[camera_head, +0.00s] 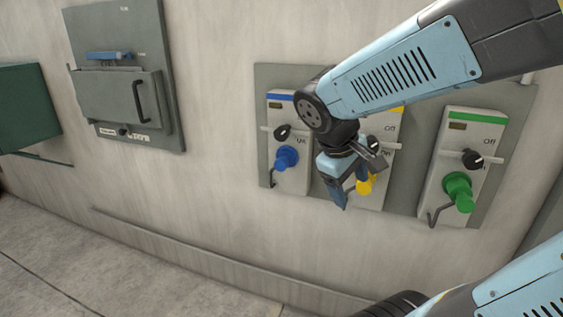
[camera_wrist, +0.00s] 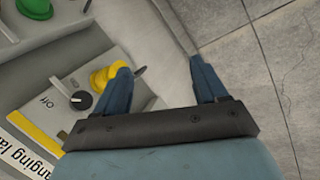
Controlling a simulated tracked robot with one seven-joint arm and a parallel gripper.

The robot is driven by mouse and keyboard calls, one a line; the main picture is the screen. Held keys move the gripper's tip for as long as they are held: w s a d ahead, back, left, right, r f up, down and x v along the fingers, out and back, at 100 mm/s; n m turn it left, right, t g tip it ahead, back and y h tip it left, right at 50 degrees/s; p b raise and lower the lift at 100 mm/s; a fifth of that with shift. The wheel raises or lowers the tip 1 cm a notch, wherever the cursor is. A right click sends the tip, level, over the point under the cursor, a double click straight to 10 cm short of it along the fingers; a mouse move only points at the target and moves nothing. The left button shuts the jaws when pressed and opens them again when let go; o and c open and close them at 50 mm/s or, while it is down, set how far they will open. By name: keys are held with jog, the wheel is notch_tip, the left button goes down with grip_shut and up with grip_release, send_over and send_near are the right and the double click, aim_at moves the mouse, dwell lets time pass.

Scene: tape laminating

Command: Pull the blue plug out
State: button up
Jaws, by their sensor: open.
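The blue plug (camera_head: 286,158) sits in the left unit of the wall panel in the head view, below a black knob (camera_head: 283,132). My gripper (camera_head: 354,196) is open and hangs to the right of the blue plug, in front of the middle unit and close to the yellow plug (camera_head: 366,185). In the wrist view my gripper (camera_wrist: 167,75) has its two blue fingers spread wide with nothing between them. The yellow plug (camera_wrist: 108,76) shows just behind the left finger there. The blue plug does not show in the wrist view.
A green plug (camera_head: 458,190) sits in the right unit, and its knob (camera_head: 472,158) is above it. Bent hooks stick out beside the plugs. A grey box with a handle (camera_head: 122,97) hangs on the wall at left.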

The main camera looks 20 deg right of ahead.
jog(key=w+d+f+n+h, duration=0.2)
jog(key=w+d+n+h, duration=0.1)
jog(key=w+n+h, duration=0.25)
jog(key=n+t, duration=1.3)
jog(key=n, duration=0.7)
send_near(284, 161)
jog(key=shift+h, duration=0.25)
jog(key=x, duration=0.4)
jog(key=f+x, duration=0.1)
jog(key=x, duration=0.3)
jog(key=w+a+f+x, duration=0.1)
jog(key=x, duration=0.4)
jog(key=shift+c, duration=0.2)
